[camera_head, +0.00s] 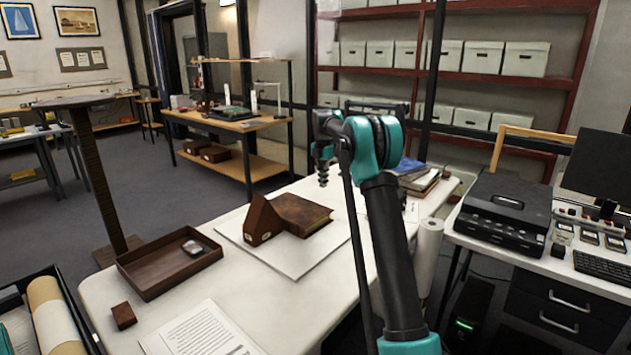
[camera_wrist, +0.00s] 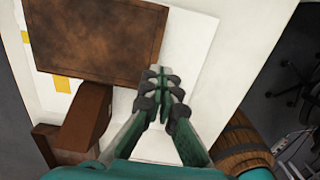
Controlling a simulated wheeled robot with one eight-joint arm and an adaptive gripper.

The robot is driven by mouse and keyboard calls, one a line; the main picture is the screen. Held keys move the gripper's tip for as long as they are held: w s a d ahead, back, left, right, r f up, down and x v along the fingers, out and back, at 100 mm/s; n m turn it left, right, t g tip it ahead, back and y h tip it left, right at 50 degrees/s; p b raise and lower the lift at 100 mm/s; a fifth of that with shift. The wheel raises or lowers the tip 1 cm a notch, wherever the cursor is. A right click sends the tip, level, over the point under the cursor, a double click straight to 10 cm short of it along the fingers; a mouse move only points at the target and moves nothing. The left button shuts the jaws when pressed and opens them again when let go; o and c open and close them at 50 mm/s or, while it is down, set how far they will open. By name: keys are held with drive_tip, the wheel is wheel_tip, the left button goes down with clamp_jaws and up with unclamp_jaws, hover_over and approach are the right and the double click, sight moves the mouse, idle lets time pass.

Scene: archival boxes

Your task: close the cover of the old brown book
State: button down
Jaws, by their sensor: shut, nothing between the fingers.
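The old brown book (camera_head: 303,213) lies on a white sheet (camera_head: 290,262) on the white table, with its mottled leather face up. A brown wedge-shaped block (camera_head: 262,219) with a small label stands against its left side. In the wrist view the book (camera_wrist: 95,40) fills the upper left, and the block (camera_wrist: 85,120) is below it. I cannot tell how far the cover stands open. My gripper (camera_head: 322,182) is above the table, past the book's right side in the head view. In the wrist view my gripper (camera_wrist: 160,70) is shut and empty by the book's right edge.
A dark wooden tray (camera_head: 150,285) with a small object in it stands left of the sheet. A small brown block (camera_head: 123,316) and a printed page (camera_head: 205,335) lie at the front. Stacked books (camera_head: 415,178) and a white roll (camera_head: 428,250) are at the right.

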drive_tip(key=w+d+f, duration=0.2)
drive_tip(key=f, duration=0.2)
drive_tip(key=w+d+f, duration=0.2)
drive_tip(key=f, duration=0.2)
drive_tip(key=w+d+f, duration=0.2)
drive_tip(key=f, duration=0.2)
drive_tip(key=shift+f, duration=0.4)
drive_tip(key=shift+d+f, duration=0.1)
drive_tip(key=shift+f, duration=0.3)
drive_tip(key=shift+f+g+y, duration=0.6)
drive_tip(key=shift+f, duration=0.2)
